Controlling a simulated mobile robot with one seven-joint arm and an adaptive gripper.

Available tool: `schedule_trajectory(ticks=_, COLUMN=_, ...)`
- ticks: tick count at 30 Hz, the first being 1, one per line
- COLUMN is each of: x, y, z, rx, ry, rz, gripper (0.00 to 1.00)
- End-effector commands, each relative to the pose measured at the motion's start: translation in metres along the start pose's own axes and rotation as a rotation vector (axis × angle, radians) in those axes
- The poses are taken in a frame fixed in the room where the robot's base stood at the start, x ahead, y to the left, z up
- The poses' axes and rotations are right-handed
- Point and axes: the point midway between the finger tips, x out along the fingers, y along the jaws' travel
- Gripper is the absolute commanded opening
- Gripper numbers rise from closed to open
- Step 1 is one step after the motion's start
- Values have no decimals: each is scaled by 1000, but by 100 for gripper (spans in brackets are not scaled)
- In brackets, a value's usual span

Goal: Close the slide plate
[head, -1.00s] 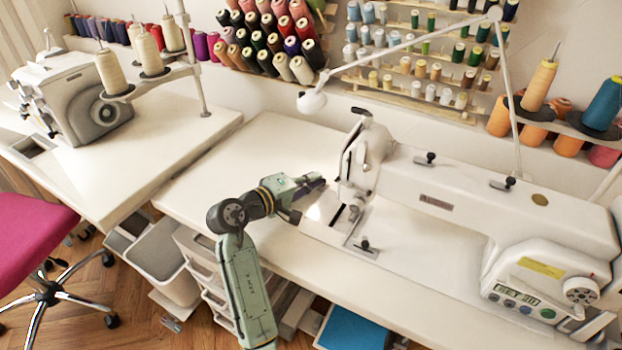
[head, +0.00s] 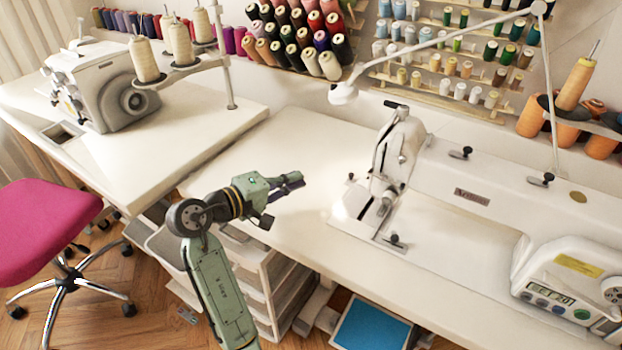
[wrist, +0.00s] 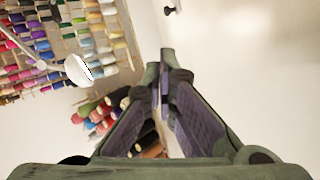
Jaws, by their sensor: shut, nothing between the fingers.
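The white sewing machine (head: 460,195) stands on the table in the head view. The slide plate (head: 374,217) looks like a small light metallic piece in the machine bed, below the needle head. My gripper (head: 298,181) is left of the machine, above the white table and apart from the plate. In the wrist view my gripper (wrist: 160,72) has its fingertips together with nothing between them. The slide plate cannot be made out in the wrist view.
A second machine (head: 115,90) stands on the left table. Thread racks (head: 450,75) line the wall behind. A thin lamp arm (head: 450,38) hangs over the machine. A pink chair (head: 45,225) stands at left. The tabletop (head: 290,140) around my gripper is clear.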

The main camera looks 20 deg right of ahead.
Motion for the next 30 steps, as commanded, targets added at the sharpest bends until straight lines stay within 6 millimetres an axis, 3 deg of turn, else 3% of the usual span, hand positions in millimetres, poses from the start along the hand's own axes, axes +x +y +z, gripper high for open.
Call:
schedule_trajectory(ticks=1, x=-1, y=-11, z=-4, rx=3, ry=4, rz=0, gripper=0)
schedule_trajectory(ticks=3, x=-2, y=-13, z=-8, rx=4, ry=3, rz=0, gripper=0)
schedule_trajectory(ticks=10, x=6, y=-6, z=-13, rx=-1, ry=-2, rz=-2, gripper=0)
schedule_trajectory(ticks=24, x=100, y=-5, z=-12, rx=-1, ry=-4, rz=-2, gripper=0)
schedule_trajectory(ticks=30, x=117, y=-7, z=8, rx=-2, ry=-2, rz=-3, gripper=0)
